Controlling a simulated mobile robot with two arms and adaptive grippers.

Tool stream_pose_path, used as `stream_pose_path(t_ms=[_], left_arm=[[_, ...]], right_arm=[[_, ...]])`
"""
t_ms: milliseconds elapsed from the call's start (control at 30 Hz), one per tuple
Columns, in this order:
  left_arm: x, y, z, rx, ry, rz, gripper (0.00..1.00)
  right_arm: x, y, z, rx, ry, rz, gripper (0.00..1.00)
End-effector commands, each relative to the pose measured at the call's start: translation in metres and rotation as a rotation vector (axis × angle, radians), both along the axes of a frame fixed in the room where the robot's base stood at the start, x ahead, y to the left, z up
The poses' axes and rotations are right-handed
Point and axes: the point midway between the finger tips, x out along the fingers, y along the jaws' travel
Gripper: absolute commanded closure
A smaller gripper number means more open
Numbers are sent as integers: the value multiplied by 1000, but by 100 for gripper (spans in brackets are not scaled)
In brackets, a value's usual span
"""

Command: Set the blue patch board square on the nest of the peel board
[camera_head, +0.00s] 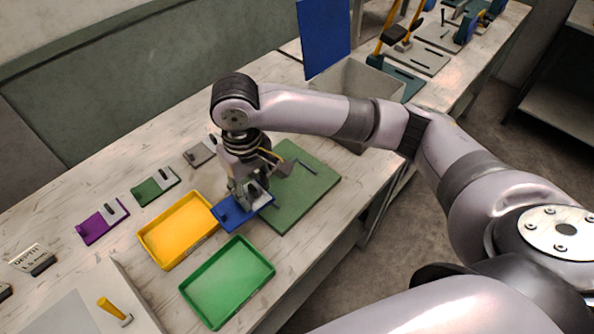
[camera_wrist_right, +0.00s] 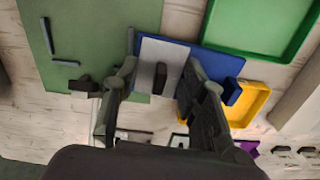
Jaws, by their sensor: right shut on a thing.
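The blue patch board (camera_head: 229,213) has a light grey plate with a dark upright grip on it. My right gripper (camera_head: 250,192) points down and is shut on this board. In the right wrist view the fingers stand on either side of the grey plate, with the blue part (camera_wrist_right: 217,64) to the right. The peel board is a flat green board (camera_head: 310,178) with dark bars; it also shows in the right wrist view (camera_wrist_right: 90,25). The patch board overlaps the peel board's left edge in the picture; height above it is unclear. My left gripper is not in view.
A yellow tray (camera_head: 146,240) and a green tray (camera_head: 186,290) lie left of and below the patch board. Purple (camera_head: 96,228), green (camera_head: 150,191) and grey (camera_head: 196,155) small boards line the back. A grey bin (camera_head: 340,85) stands beyond the peel board.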

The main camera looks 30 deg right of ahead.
Motion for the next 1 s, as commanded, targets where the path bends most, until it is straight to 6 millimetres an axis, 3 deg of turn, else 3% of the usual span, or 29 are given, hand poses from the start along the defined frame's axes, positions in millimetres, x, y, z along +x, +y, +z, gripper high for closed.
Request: stream_pose_path(t_ms=[33,200,333,800,1000], left_arm=[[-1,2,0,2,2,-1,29],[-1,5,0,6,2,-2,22],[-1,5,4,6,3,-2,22],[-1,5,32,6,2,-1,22],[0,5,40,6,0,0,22]], right_arm=[[-2,13,-12,5,10,28,89],[-2,36,-35,6,9,85,89],[1,30,-39,1,9,94,89],[41,-87,-37,-2,9,90,89],[54,-122,-39,1,9,94,89]])
